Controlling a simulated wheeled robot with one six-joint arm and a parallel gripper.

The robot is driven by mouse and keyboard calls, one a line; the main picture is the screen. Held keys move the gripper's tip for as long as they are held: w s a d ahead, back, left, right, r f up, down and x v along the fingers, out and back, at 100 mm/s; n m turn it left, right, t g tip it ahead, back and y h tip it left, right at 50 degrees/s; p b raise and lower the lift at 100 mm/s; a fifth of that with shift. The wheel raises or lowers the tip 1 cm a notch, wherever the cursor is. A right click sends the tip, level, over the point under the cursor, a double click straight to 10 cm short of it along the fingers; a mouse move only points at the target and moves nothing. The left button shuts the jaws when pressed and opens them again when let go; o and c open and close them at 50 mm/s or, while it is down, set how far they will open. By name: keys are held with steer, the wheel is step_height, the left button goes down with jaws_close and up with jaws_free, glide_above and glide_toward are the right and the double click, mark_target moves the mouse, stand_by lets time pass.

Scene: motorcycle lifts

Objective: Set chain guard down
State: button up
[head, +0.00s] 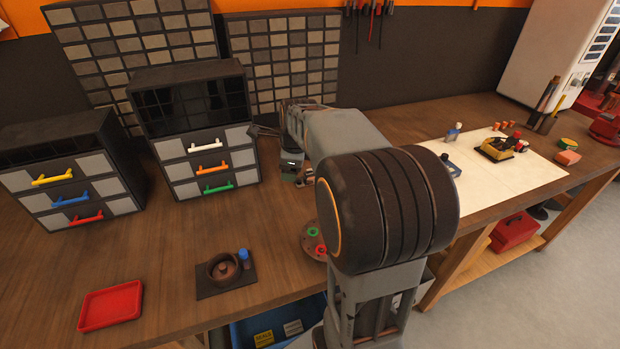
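My gripper (265,131) is at the far end of my arm, close to the right side of the middle drawer cabinet (205,150). Its fingers look small and dark, and my arm partly covers that area. I cannot tell whether they are open or shut, or whether they hold anything. I cannot make out a chain guard for certain in this view.
A red tray (110,306) and a dark mat with a round pot (223,268) lie on the wooden bench (165,245). A left drawer cabinet (70,180) stands behind. A pale sheet (490,185) holds small parts at right. Bare bench lies between tray and cabinets.

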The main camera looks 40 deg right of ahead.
steer(key=w+d+f+m, duration=0.2)
steer(key=w+d+m, duration=0.1)
steer(key=d+m, duration=0.35)
steer(key=w+d+f+m, duration=0.2)
steer(key=d+m, duration=0.3)
steer(key=m, duration=0.2)
steer(key=p, duration=0.1)
glide_above(310, 174)
steer(key=s, duration=0.3)
steer(key=f, duration=0.7)
steer(key=shift+w+a, duration=0.25)
steer(key=shift+h, duration=0.3)
steer(key=shift+p+x, duration=0.95)
steer(key=shift+x, duration=2.15)
steer(key=shift+a, duration=0.1)
steer(key=c, duration=1.2)
steer(key=shift+o, duration=0.2)
steer(key=shift+r, duration=0.1)
